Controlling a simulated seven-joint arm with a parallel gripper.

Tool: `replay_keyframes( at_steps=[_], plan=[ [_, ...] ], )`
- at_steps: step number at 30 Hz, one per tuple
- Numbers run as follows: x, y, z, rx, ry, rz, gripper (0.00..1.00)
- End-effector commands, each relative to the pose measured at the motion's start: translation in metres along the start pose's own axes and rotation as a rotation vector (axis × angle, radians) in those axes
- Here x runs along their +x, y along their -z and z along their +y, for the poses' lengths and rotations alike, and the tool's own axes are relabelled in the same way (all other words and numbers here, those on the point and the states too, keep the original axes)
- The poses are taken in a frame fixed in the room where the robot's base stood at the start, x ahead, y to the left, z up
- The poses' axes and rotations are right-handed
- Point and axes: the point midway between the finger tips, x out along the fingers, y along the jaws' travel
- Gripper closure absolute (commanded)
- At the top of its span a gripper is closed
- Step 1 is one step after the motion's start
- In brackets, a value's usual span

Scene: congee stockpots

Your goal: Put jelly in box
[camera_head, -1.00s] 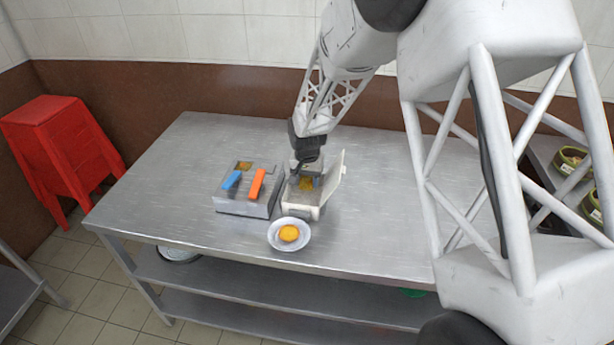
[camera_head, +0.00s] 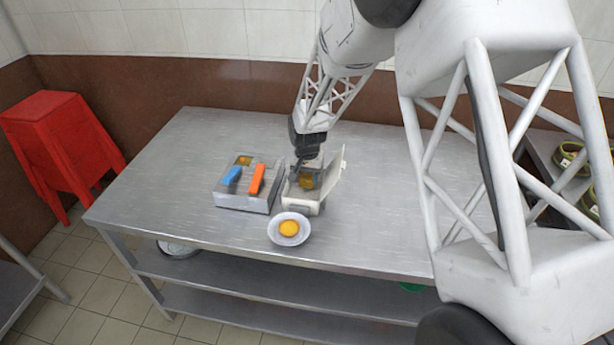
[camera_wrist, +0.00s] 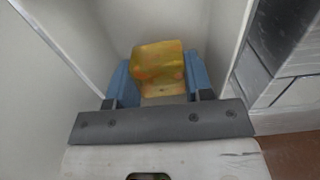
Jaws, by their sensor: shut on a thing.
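The yellow-orange translucent jelly (camera_wrist: 158,65) is between the blue fingers of my gripper (camera_wrist: 158,82) in the wrist view. My gripper (camera_head: 307,170) is shut on it. In the head view the jelly (camera_head: 306,182) shows at the mouth of the open white box (camera_head: 300,206). The box's lid (camera_head: 334,178) stands raised on the right side. Pale walls surround the jelly in the wrist view. I cannot tell whether the jelly touches the box floor.
A grey divided container (camera_head: 244,203) with a blue piece (camera_head: 232,176), an orange piece (camera_head: 257,180) and a yellow piece stands left of the box. A white bowl (camera_head: 289,241) with a yellow-orange round thing is in front. The left of the steel table (camera_head: 170,185) is clear.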

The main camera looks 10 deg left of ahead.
Motion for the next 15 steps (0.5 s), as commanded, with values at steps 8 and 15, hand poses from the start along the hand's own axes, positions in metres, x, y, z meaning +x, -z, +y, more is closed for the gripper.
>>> replay_keyframes(
  at_steps=[8, 15],
  plan=[
    [0.0011, 0.0, 0.0, 0.0, 0.0, 0.0, 0.77],
    [0.0011, 0.0001, 0.0, 0.0, 0.0, 0.0, 0.41]
  ],
)
